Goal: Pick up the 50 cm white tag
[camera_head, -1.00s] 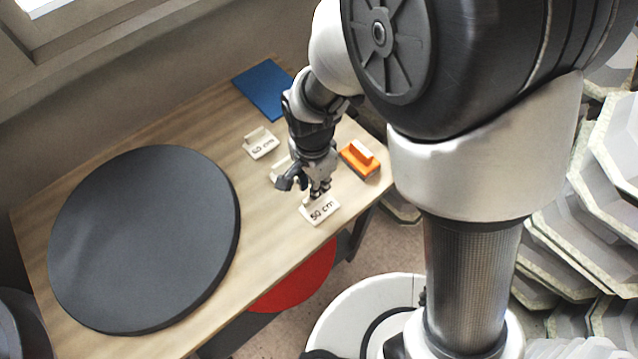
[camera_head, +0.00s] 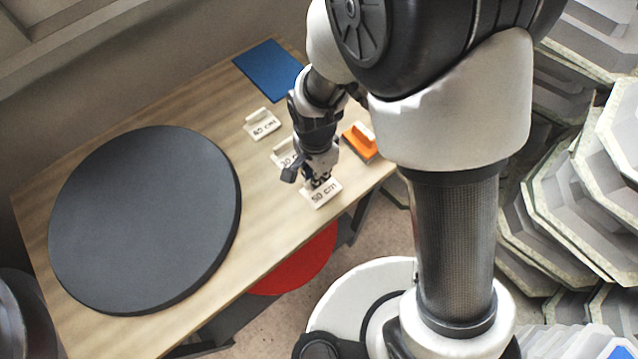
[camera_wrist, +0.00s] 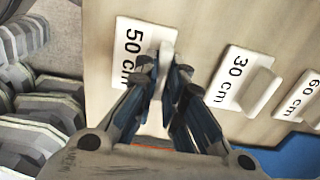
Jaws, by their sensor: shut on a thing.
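The white tag marked "50 cm" (camera_head: 323,196) lies at the front edge of the wooden table in the head view. It also shows in the wrist view (camera_wrist: 130,50), with its raised handle between my fingertips. My gripper (camera_head: 318,181) is shut on that handle; in the wrist view the two fingers (camera_wrist: 163,75) close on it from both sides. The tag looks flat at table level; I cannot tell whether it touches the table. The fingers hide part of the handle and of the tag's plate.
White tags marked "30 cm" (camera_wrist: 231,78) and "60 cm" (camera_head: 263,125) lie farther back. An orange block with a handle (camera_head: 358,143) is right of my gripper. A large dark disc (camera_head: 145,220) covers the table's left; a blue sheet (camera_head: 268,70) lies at the back.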

